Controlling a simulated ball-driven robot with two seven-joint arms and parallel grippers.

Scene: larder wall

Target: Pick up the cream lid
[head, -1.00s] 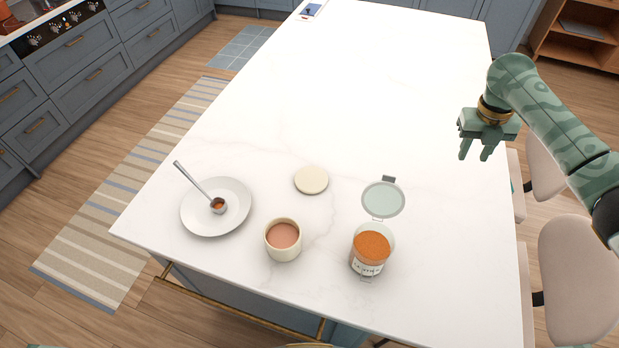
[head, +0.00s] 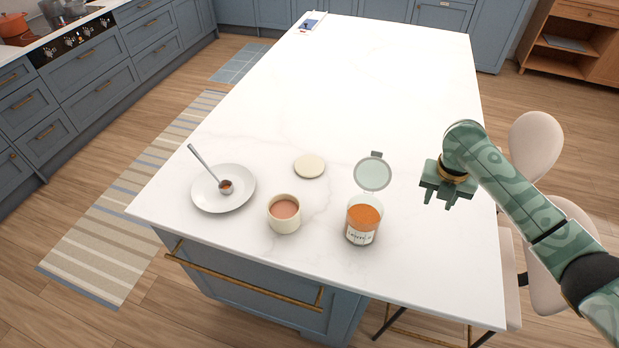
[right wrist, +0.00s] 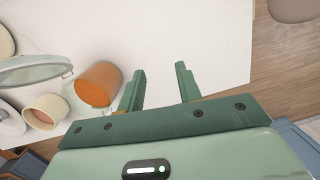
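The cream lid (head: 309,166) is a flat round disc lying on the white worktop, behind a cream cup (head: 284,213) of brown contents. In the right wrist view the lid (right wrist: 5,42) shows in part at the left edge. My right gripper (head: 437,202) is above the right side of the worktop, to the right of the glass jar and well apart from the lid. In the right wrist view its two fingers (right wrist: 160,85) are apart with nothing between them. My left gripper is not in view.
A glass jar (head: 363,222) of orange contents, its clip lid (head: 373,173) swung open, stands between the cream lid and my right gripper. A white plate (head: 223,202) with a small ladle (head: 211,170) is at left. The worktop's (head: 350,90) far part is mostly clear.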

